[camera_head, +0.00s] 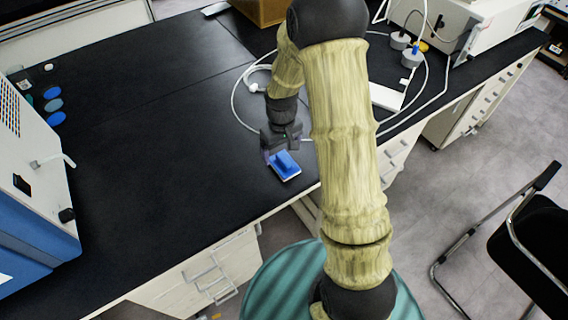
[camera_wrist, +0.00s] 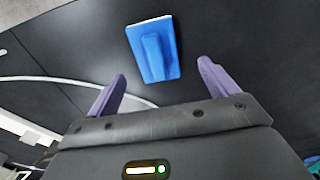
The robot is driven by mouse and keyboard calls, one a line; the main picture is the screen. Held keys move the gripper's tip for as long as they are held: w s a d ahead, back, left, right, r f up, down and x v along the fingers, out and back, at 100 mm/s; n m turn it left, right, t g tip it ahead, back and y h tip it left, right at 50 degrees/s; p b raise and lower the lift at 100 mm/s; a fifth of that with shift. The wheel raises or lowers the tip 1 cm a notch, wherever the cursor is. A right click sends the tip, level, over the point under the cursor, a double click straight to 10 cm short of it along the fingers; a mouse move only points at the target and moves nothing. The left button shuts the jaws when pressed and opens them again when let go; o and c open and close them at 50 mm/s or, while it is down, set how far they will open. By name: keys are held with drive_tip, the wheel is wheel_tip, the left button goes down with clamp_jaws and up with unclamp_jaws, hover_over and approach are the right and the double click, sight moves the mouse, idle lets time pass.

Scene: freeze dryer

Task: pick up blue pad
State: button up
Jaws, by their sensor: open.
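The blue pad (camera_head: 285,165) lies on the black bench top near its front edge. It is a flat blue block with a raised ridge along its middle and a pale edge. In the wrist view the blue pad (camera_wrist: 153,50) is ahead of my gripper (camera_wrist: 162,83), roughly in line with the gap between the two purple fingers. The fingers are apart with nothing between them. In the head view my gripper (camera_head: 279,150) is right at the pad, just behind and above it. I cannot tell whether it touches the pad.
A white cable (camera_head: 235,103) loops on the bench (camera_head: 150,150) around my arm. A blue-and-white machine (camera_head: 35,190) stands at the left, with blue discs (camera_head: 54,104) behind it. A white instrument (camera_head: 470,30) is at the back right. The bench left of the pad is clear.

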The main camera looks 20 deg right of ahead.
sight(283, 158)
drive_tip(key=shift+d, duration=0.1)
drive_tip(key=shift+f, duration=0.1)
drive_tip(key=shift+d+f, duration=0.1)
drive_tip(key=shift+f, duration=0.15)
drive_tip(key=shift+f+p, duration=0.35)
drive_tip(key=shift+f, duration=1.9)
drive_tip(key=shift+d, duration=0.1)
drive_tip(key=c, duration=1.2)
drive_tip(key=shift+o, duration=0.2)
drive_tip(key=shift+w+r, duration=0.1)
drive_tip(key=shift+r, duration=0.05)
